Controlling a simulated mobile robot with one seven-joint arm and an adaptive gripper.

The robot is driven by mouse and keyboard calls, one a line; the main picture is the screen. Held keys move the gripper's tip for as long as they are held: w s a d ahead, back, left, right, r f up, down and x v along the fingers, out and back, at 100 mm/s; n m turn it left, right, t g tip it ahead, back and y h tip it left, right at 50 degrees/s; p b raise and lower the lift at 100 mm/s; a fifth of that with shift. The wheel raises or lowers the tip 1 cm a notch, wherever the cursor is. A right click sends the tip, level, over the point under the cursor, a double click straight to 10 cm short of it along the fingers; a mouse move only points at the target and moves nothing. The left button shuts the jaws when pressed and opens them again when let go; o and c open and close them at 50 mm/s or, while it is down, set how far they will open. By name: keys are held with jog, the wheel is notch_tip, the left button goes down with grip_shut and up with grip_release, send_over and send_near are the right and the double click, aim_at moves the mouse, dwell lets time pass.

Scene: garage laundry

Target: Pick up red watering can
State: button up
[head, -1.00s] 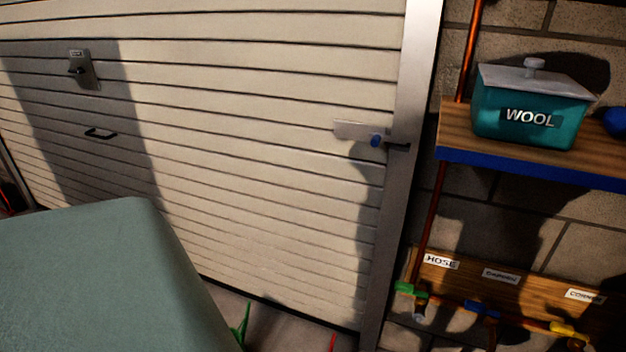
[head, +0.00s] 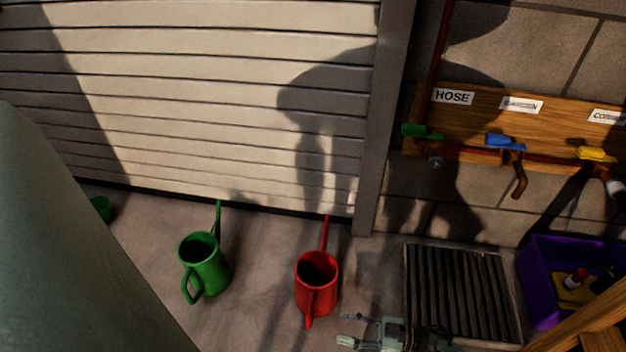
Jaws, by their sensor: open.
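The red watering can (head: 317,284) stands on the concrete floor in front of the garage door, low in the middle of the head view. Its spout points back toward the door, and its handle is on the near side. My gripper (head: 348,329) is at the bottom edge, just right of and nearer than the red can. It is open and empty, and its fingers point left. No contact with the can shows. Part of my gripper and arm is cut off by the bottom edge.
A green watering can (head: 205,265) stands to the left of the red one. A green object (head: 101,208) is partly hidden behind a large grey-green surface (head: 60,260) at left. A floor grate (head: 460,290) and a purple crate (head: 545,310) lie to the right. Taps (head: 505,143) line the wall.

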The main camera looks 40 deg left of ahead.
aim_at(308, 320)
jog(key=x, duration=0.5)
jog(key=p+x, duration=0.1)
jog(key=x, duration=0.5)
jog(key=shift+w+a+f, duration=0.1)
jog(key=shift+w+f, duration=0.05)
jog(key=shift+f, duration=0.05)
jog(key=shift+c, duration=0.2)
grip_shut()
jog(key=shift+r, duration=0.1)
dwell(0.5)
